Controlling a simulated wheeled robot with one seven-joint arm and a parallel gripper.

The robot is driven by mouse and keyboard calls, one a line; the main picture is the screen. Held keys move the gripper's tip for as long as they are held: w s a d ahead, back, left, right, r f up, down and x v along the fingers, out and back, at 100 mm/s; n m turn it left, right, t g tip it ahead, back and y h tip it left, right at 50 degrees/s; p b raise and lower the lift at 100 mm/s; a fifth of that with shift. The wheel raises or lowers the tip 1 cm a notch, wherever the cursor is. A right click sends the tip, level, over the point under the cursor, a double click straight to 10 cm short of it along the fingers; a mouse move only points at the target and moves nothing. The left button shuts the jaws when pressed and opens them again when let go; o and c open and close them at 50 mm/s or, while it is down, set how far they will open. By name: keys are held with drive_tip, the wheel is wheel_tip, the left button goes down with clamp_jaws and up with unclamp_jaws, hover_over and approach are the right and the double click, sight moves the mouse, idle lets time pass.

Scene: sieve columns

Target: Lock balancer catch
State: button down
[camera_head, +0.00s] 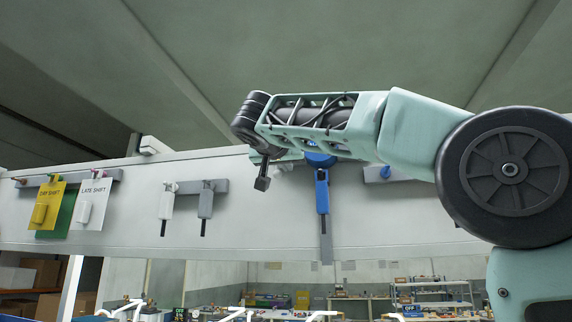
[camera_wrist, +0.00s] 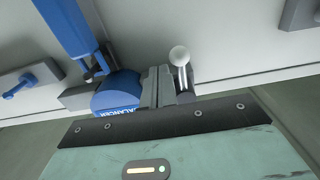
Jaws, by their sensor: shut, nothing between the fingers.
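The balancer catch shows as a blue round plate (camera_wrist: 118,93) lettered "BALANCER" in the wrist view. A short metal pin with a pale ball knob (camera_wrist: 180,57) stands to its right. My gripper (camera_wrist: 158,88) is shut and empty, its grey fingers between the blue plate and the pin; I cannot tell whether they touch either. In the head view the blue plate (camera_head: 320,159) is partly hidden behind my arm. A blue handle (camera_head: 322,191) with a grey lower end hangs below it on the pale beam, and shows in the wrist view (camera_wrist: 65,27).
The pale beam (camera_head: 130,205) carries two hanging levers, one white (camera_head: 166,205) and one grey (camera_head: 205,203), at left. Yellow and green shift tags (camera_head: 48,208) hang farther left. Another blue fitting (camera_head: 386,172) sits right of the handle. Shelves stand in the background.

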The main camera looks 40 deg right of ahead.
drive_tip(key=shift+w+a, duration=0.1)
drive_tip(key=shift+w+a, duration=0.3)
drive_tip(key=shift+w, duration=0.15)
idle(0.4)
